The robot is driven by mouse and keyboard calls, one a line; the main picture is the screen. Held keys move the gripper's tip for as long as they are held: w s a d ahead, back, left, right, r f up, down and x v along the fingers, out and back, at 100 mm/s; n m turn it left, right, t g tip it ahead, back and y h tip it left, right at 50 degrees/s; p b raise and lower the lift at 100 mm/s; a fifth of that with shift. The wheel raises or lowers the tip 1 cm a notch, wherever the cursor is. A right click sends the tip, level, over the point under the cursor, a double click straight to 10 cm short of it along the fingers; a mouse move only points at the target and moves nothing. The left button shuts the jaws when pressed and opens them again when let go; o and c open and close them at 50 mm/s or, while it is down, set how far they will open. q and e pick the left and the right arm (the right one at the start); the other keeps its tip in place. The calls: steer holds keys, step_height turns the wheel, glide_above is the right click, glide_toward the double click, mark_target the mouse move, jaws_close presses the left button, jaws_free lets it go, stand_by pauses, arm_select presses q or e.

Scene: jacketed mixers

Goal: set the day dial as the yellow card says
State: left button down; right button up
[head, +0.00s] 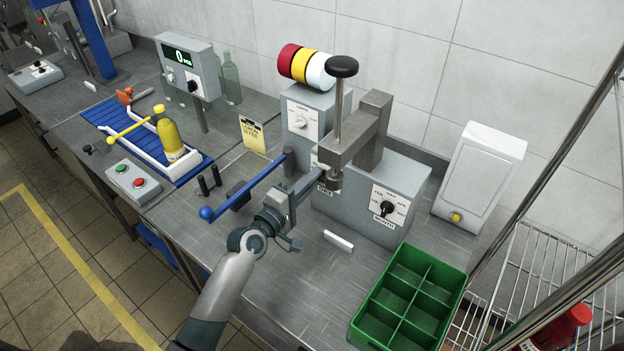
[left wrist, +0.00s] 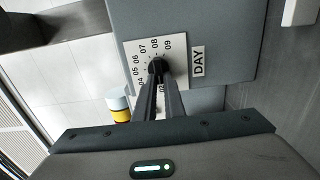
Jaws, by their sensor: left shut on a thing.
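The day dial (left wrist: 140,47) shows in the left wrist view as a white plate with numbers around a black knob (left wrist: 157,65), beside a DAY label (left wrist: 197,61). My left gripper (left wrist: 160,80) has its two fingers shut on that knob. The pointer setting is hidden by the fingers. In the head view my left gripper (head: 310,180) reaches the front of the grey machine, and the dial is mostly covered. The yellow card (head: 252,135) stands behind the blue-knobbed lever; its writing is too small to read. My right gripper is not in view.
The month dial (head: 388,207) is on the same grey machine, to the right. A lever with a blue knob (head: 207,213) lies close to my left arm. A green divided crate (head: 410,300) stands at front right. A black-knobbed press handle (head: 342,67) rises above the machine.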

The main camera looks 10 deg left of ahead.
arm_select(q)
steer(key=c, duration=1.8)
jaws_free()
steer(key=shift+c, duration=0.2)
steer(key=shift+s+a, duration=0.1)
steer(key=b+v, duration=0.4)
steer(key=v, duration=1.3)
steer(key=shift+b, duration=0.4)
steer(key=shift+s+f, duration=0.1)
